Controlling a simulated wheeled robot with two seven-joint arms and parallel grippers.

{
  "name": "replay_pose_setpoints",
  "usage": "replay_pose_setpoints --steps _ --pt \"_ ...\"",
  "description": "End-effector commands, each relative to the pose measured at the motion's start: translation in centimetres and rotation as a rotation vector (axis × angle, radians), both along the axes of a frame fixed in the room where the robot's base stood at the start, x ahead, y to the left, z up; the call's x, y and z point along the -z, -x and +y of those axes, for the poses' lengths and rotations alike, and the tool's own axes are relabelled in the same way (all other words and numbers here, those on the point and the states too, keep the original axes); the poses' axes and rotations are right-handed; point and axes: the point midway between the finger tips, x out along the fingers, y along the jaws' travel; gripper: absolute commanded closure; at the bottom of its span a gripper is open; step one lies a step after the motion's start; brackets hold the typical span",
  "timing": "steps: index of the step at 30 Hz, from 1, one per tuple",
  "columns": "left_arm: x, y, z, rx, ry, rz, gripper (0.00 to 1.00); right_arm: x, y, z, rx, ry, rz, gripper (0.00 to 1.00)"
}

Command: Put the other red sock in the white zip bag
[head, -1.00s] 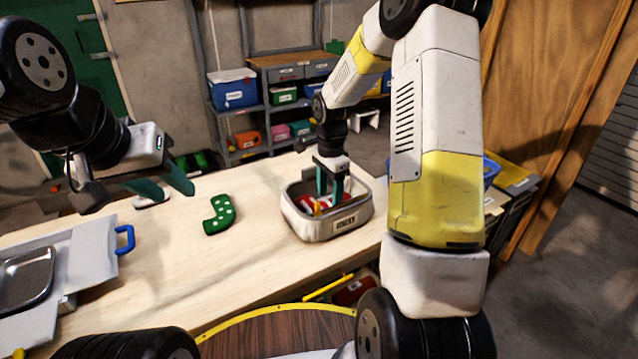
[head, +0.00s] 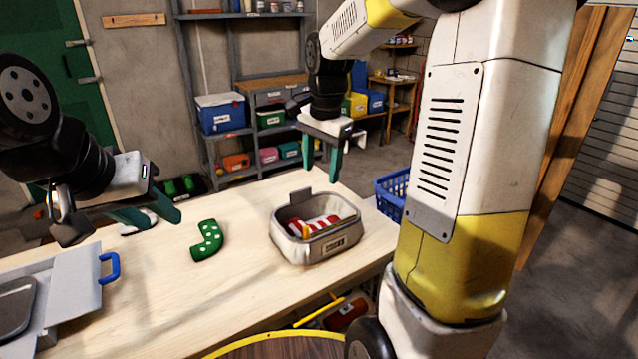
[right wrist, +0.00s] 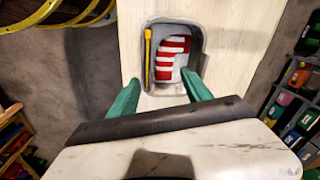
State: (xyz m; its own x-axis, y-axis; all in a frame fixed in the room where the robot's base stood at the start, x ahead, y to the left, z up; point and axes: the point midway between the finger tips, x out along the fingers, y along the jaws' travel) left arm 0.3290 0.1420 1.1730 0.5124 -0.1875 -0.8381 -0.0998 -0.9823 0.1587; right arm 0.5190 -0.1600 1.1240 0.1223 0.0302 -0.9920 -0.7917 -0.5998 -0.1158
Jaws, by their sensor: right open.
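The white zip bag (head: 328,250) is a pale grey, open-topped pouch with a label on its front, standing on the table. A red-and-white striped sock (head: 322,224) lies inside it and also shows in the right wrist view (right wrist: 172,58); I cannot tell whether there is more than one. My right gripper (head: 321,172) is open and empty above the bag. Its teal fingers flank the near end of the bag in the right wrist view (right wrist: 165,92). My left gripper (head: 152,217) hangs over the left of the table, its fingers apart with nothing seen between them.
A yellow stick (right wrist: 147,57) is in the bag beside the sock. A green dotted sock (head: 208,241) lies left of the bag. A white tray with a blue handle (head: 109,268) sits at the table's left. A blue basket (head: 390,192) stands beyond the right edge. Bare wood surrounds the bag.

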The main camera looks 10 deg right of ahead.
Motion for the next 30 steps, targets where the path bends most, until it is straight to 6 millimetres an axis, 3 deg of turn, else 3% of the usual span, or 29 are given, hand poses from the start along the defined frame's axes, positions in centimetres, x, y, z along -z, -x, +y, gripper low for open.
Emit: replay_pose_setpoints --steps 1,6,12,15,21,30 --pt "0.0 0.0 0.0 0.0 0.0 0.0 0.64 -1.7 2.1 0.1 -0.085 0.002 -0.051 0.43" --pt "0.0 0.0 0.0 0.0 0.0 0.0 0.64 -4.7 8.6 0.6 -0.395 0.029 -0.203 0.43" --pt "0.0 0.0 0.0 0.0 0.0 0.0 0.64 -5.5 15.2 1.2 -0.716 0.095 -0.377 0.43" --pt "0.0 0.0 0.0 0.0 0.0 0.0 0.64 -5.3 17.3 1.5 -0.826 0.129 -0.439 0.43" --pt "0.0 0.0 0.0 0.0 0.0 0.0 0.64 -4.9 19.1 1.7 -0.927 0.166 -0.495 0.43" --pt "0.0 0.0 0.0 0.0 0.0 0.0 0.64 -4.9 19.1 1.8 -0.933 0.169 -0.496 0.43"
